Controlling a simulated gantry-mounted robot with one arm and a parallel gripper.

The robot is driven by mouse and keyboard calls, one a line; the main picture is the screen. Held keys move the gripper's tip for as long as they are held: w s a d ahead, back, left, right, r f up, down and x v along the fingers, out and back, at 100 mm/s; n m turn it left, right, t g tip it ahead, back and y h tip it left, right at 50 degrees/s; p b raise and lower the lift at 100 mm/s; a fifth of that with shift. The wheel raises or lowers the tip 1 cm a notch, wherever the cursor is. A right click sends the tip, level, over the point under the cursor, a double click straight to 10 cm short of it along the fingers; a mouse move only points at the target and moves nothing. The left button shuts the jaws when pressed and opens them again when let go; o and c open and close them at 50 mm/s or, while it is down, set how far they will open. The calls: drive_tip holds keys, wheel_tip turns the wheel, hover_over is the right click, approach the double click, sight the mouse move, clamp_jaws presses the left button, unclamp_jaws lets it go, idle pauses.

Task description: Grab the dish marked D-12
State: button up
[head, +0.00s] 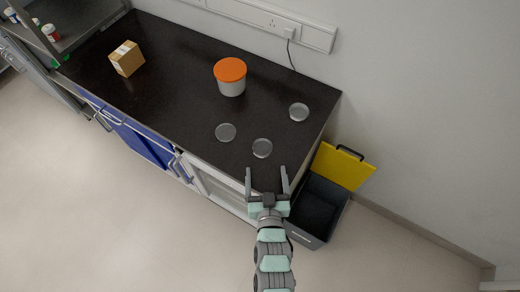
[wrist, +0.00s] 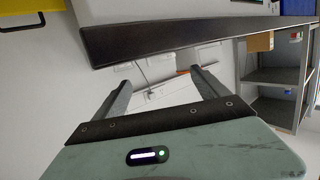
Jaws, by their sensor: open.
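Three round clear dishes lie on the black counter (head: 165,75) in the head view. One dish (head: 299,112) is at the right, one dish (head: 262,148) is nearest my gripper, and one dish (head: 226,132) is to the left of that. No marking is readable on any of them, so I cannot tell which is D-12. My gripper (head: 267,172) is open and empty at the counter's front edge, just below the nearest dish in the picture. In the wrist view my two fingers (wrist: 160,85) are spread apart with nothing between them, and no dish shows.
A white tub with an orange lid (head: 230,75) and a cardboard box (head: 127,58) stand on the counter. A dark bin with a raised yellow lid (head: 342,167) stands at the counter's right end. A wall socket strip (head: 270,20) runs behind. A grey shelf (wrist: 275,75) shows in the wrist view.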

sight(262, 140)
drive_tip(key=x, duration=1)
drive_tip(key=shift+s+a, duration=0.1)
drive_tip(key=shift+a, duration=0.2)
drive_tip(key=shift+s, duration=0.1)
drive_tip(key=c, duration=1.4)
